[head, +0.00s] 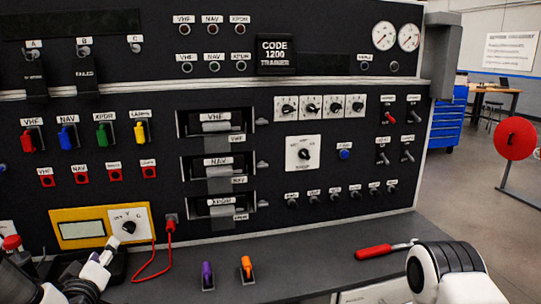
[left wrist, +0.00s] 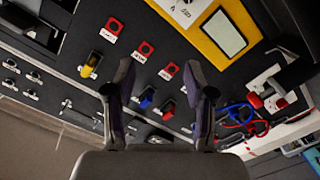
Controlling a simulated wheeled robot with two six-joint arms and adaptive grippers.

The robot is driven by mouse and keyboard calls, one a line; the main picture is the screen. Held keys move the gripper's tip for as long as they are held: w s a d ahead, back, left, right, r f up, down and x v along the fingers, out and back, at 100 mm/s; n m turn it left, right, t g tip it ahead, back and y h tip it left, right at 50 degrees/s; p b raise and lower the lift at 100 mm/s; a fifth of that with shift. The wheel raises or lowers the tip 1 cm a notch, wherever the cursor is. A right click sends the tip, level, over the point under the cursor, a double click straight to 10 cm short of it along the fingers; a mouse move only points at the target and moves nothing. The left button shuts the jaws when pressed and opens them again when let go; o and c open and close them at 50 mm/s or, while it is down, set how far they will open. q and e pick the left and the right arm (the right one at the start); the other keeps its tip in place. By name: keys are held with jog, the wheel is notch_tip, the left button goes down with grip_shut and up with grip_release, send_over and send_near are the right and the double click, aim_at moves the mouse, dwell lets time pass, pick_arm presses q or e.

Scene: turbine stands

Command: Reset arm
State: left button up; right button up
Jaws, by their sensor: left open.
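My left gripper (head: 92,272) is at the lower left of the head view, in front of the panel's lower left part and partly cut off by the frame. In the left wrist view its two fingers (left wrist: 158,70) stand wide apart with nothing between them. Beyond them is the black control panel (head: 270,142), with red and blue switches (left wrist: 147,98) and a yellow one (left wrist: 91,65). Whether the fingers touch the panel cannot be told. Part of my right arm (head: 440,270) shows at the lower right, but its gripper is not visible.
A yellow meter (head: 82,229) sits low on the panel, with a red lead beside it. Purple (head: 207,274) and orange (head: 246,267) handles stand on the dark ledge. A red-handled screwdriver (head: 374,251) lies farther right. A red disc on a stand (head: 516,138) is at the far right.

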pick_arm(q)
jog(key=s+d+f+m+g+h, duration=0.1)
jog(key=s+d+f+m+g, duration=0.15)
jog(key=f, duration=0.55)
jog(key=s+d+f+m+g+h, duration=0.1)
jog(key=s+d+f+g, duration=0.25)
jog(key=f, duration=0.45)
jog(key=s+d+f+m+g+h, duration=0.15)
jog(key=s+f, duration=0.25)
jog(key=f, duration=0.4)
jog(key=s+d+f+m+g, duration=0.2)
jog(key=s+f+g, duration=0.35)
jog(key=s, duration=0.65)
jog(key=s+d+f+m+g, duration=0.35)
jog(key=s+f, duration=0.35)
jog(key=s, duration=0.5)
notch_tip(320, 180, down, 11)
jog(key=b, duration=1.1)
pick_arm(e)
notch_tip(320, 180, down, 11)
pick_arm(q)
notch_tip(320, 180, up, 17)
jog(key=p, duration=1.7)
jog(key=shift+w+a+n, duration=0.4)
jog(key=shift+a+n, duration=0.05)
pick_arm(e)
notch_tip(320, 180, up, 17)
jog(key=shift+w+f, duration=0.2)
jog(key=shift+w, duration=0.25)
